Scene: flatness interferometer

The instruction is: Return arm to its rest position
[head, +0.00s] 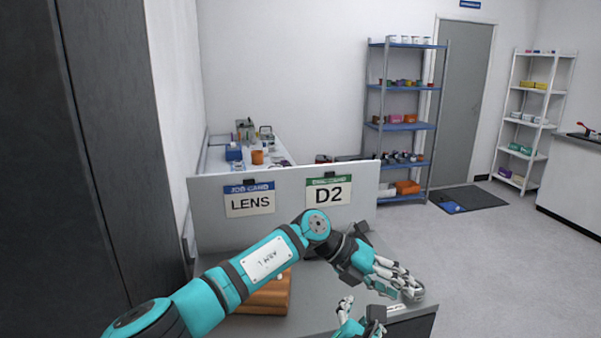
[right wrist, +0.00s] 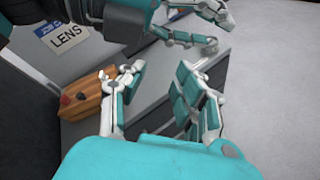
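My left arm, teal and black, reaches in from the left across the grey bench. My left gripper (head: 407,289) is over the bench's right front corner, its fingers apart with nothing seen between them. It also shows at the top of the right wrist view (right wrist: 208,30). My right gripper (head: 361,311) is low in the head view, just in front of and left of the left gripper. In the right wrist view its fingers (right wrist: 162,70) are spread and empty above the bench. Most of my right arm is out of view.
An orange-brown wooden block (head: 265,297) lies on the bench, partly behind my left arm; the right wrist view shows dark and red knobs on it. A panel with LENS (head: 250,201) and D2 (head: 328,194) cards stands behind. Open floor (head: 500,260) lies right.

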